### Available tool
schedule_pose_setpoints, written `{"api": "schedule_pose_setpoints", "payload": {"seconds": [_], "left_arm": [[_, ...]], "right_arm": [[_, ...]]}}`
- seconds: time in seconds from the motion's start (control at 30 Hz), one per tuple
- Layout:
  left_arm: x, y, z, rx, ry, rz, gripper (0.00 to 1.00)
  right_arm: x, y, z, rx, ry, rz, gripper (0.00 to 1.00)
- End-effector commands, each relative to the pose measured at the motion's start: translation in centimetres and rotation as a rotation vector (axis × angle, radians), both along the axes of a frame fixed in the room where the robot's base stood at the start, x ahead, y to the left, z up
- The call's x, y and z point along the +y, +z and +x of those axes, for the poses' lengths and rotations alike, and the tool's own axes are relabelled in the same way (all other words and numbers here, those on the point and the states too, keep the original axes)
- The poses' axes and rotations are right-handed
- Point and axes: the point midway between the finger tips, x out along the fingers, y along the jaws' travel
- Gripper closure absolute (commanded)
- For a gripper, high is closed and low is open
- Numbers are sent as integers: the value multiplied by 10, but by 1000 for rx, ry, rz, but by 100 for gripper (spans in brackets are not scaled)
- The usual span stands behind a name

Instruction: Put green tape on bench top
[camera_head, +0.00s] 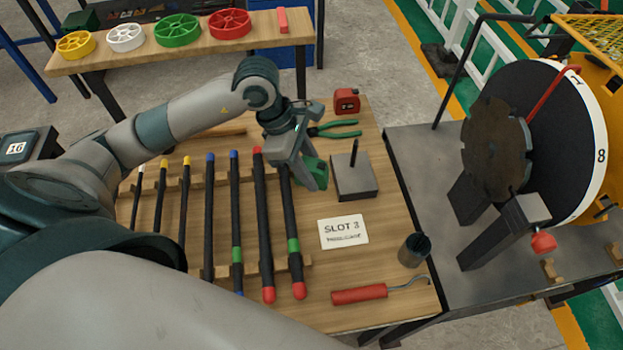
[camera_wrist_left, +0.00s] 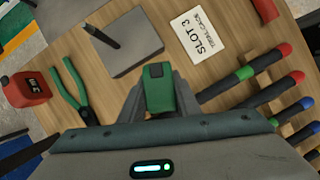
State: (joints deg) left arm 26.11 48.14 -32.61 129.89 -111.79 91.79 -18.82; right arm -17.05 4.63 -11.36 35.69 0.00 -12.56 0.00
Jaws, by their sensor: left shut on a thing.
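The green tape (camera_head: 316,173) is a small green case with a dark patch on it. My left gripper (camera_head: 303,168) is shut on it, and the tape shows between the fingers in the left wrist view (camera_wrist_left: 160,90). It is over the wooden bench top (camera_head: 390,225), between the bars and the grey block; I cannot tell whether it touches the wood. The wood also shows in the left wrist view (camera_wrist_left: 200,75). My right gripper is not in view.
Several dark bars (camera_head: 210,215) with coloured ends lie to the left. Near the tape are a grey block with a pin (camera_head: 354,180), green-handled pliers (camera_head: 335,130), a red tape measure (camera_head: 347,100), a SLOT 3 card (camera_head: 343,232), a dark cup (camera_head: 414,250) and a red-handled hook (camera_head: 360,294).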

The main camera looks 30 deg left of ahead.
Motion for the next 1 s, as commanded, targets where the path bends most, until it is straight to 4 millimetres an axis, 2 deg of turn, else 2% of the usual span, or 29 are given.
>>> {"api": "schedule_pose_setpoints", "payload": {"seconds": [0.17,0.47,0.93,0.97,1.0], "left_arm": [[0,-7,-1,3,1,-1,100],[0,-37,-1,2,-1,0,100],[0,-44,0,-1,-1,0,100],[0,-43,0,0,0,0,63],[0,-42,0,0,0,0,54]], "right_arm": [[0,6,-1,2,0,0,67],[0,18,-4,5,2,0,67],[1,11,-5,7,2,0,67],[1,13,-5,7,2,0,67],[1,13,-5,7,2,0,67]]}}
